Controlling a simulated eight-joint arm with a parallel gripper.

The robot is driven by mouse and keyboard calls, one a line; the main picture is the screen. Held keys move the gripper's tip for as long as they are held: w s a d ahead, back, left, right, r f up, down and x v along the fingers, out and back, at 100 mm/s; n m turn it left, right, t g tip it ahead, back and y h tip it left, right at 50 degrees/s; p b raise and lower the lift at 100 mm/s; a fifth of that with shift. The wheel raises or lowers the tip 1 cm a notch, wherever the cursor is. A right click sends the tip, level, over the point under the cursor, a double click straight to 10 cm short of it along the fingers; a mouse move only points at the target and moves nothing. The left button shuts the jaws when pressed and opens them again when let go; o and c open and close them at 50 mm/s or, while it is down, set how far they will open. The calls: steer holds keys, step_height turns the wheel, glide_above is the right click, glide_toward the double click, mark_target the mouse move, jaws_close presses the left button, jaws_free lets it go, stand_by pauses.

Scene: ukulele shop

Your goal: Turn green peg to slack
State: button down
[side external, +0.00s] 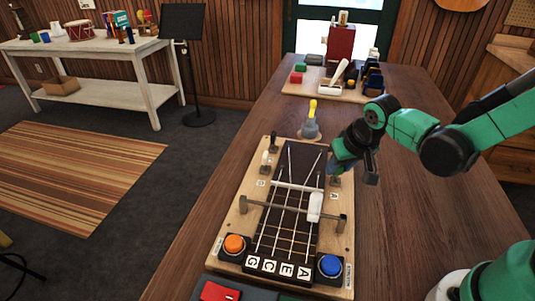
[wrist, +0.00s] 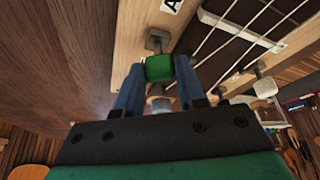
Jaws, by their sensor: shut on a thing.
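The green peg (wrist: 159,68) sits between the blue fingers of my gripper (wrist: 159,73) in the wrist view, at the edge of the wooden board. My gripper (side external: 340,165) is shut on it, at the board's right side in the side view. There the gripper hides the peg. The peg's metal post (wrist: 158,40) shows just beyond it. The wooden board (side external: 246,190) carries a dark fretboard with pale strings (side external: 290,195). A black peg (side external: 273,141) and a white peg (side external: 265,162) stand on the board's left side. The peg's turn angle cannot be told.
An orange button (side external: 235,243) and a blue button (side external: 330,265) flank the lettered blocks at the board's near end. A crossbar with a white slider (side external: 315,207) spans the strings. A yellow-handled tool (side external: 311,118) stands behind the board. Bare table (side external: 405,230) lies right of it.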

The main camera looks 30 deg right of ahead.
steer(key=m, duration=0.2)
steer(key=m+h, duration=0.1)
steer(key=m, duration=0.1)
steer(key=shift+w+a+m+g+h, duration=0.1)
steer(key=shift+m+g+h, duration=0.2)
steer(key=shift+g, duration=0.1)
steer(key=shift+m+g+h, duration=0.5)
steer(key=shift+m+g, duration=0.2)
steer(key=shift+m, duration=1.6)
steer(key=c, duration=0.5)
jaws_free()
steer(key=v, duration=0.5)
steer(key=shift+a+r, duration=0.2)
steer(key=shift+r, duration=0.1)
